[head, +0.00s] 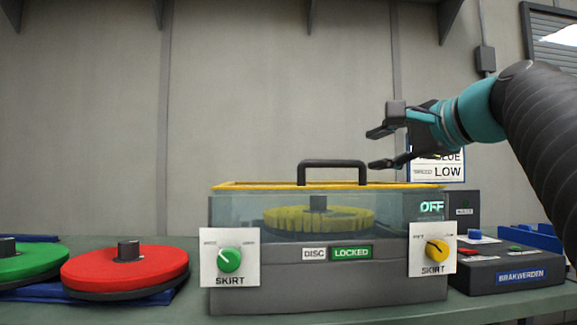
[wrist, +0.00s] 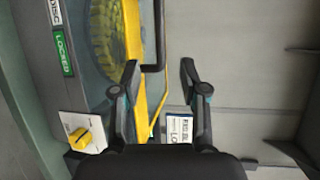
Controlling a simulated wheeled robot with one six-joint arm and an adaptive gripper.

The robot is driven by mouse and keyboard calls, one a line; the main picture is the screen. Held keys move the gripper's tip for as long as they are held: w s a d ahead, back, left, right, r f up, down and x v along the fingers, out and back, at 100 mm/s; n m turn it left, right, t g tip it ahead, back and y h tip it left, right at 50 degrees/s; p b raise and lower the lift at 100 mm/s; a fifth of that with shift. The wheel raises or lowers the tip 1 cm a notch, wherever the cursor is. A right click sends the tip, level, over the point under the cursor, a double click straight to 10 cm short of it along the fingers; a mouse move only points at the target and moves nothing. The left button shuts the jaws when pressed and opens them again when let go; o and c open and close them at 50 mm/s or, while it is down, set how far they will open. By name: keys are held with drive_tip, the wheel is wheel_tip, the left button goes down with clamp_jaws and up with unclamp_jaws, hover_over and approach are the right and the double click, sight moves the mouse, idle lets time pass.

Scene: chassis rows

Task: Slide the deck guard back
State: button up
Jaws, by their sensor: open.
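The deck guard (head: 240,215) is a clear cover with a yellow top rim (head: 250,185) over a grey machine. A black bar handle (head: 332,162) stands on its top. A yellow disc (head: 318,218) shows through the cover. My gripper (head: 376,149) is open and empty, just right of the handle in the head view, at about the handle's height or a little above. In the wrist view the handle (wrist: 160,40) lies ahead of and between the open fingertips, apart from them as far as I can tell.
The front has a green knob (head: 229,260), a yellow knob (head: 436,249) and a green LOCKED label (head: 352,252). A display reads OFF (head: 431,207). Red disc (head: 125,268) and green disc (head: 28,262) sit at left. A dark control box (head: 510,271) stands at right.

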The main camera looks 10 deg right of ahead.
sight(337, 163)
drive_tip(key=x, duration=1.3)
drive_tip(key=shift+w+f, duration=0.1)
drive_tip(key=shift+w, duration=0.1)
clamp_jaws()
drive_tip(key=shift+a, duration=0.15)
